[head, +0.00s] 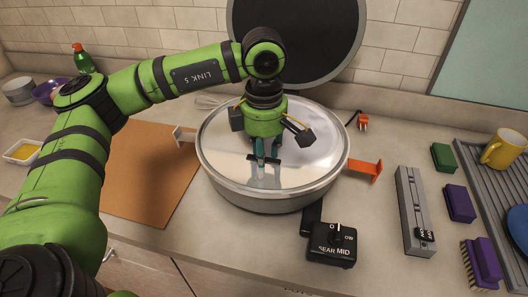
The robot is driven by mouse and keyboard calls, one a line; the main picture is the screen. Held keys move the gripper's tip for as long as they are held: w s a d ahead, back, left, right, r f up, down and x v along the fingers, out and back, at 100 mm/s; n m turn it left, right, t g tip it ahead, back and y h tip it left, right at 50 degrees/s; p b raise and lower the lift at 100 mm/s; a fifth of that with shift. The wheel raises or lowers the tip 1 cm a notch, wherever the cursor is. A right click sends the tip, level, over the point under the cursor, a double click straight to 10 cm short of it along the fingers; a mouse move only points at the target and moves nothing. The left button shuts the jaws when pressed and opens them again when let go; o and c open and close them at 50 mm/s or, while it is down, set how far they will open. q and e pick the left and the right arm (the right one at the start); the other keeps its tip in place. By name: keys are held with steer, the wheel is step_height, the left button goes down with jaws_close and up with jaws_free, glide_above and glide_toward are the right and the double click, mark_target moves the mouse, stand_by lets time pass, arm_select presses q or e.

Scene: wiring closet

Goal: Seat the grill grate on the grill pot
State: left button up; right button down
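The grill pot (262,203) is a wide round metal pot on the counter, with a pale bracket at its left and an orange one at its right. A shiny, mirror-like round surface (225,150) fills its top. I cannot tell whether this is the grill grate, a lid or the pot's inside. My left gripper (265,160) points down over its middle, its fingertips close to or touching the surface. A small dark bar shows at the fingertips; I cannot tell whether they grip it. A large dark disc (297,38) with a grey rim stands upright behind. My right gripper is out of view.
A black dial box (332,246) sits in front of the pot. A grey power strip (413,212), green and purple blocks and a ribbed rack with a yellow mug (503,149) are at right. A brown board (148,172) lies at left.

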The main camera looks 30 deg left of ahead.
arm_select(q)
steer(key=shift+o, duration=0.4)
steer(key=o, duration=0.6)
steer(key=shift+c, duration=0.2)
steer(key=shift+f, duration=0.1)
steer(key=shift+s+r+p, duration=0.1)
steer(key=shift+r+p, duration=2.3)
steer(key=shift+r, duration=1.7)
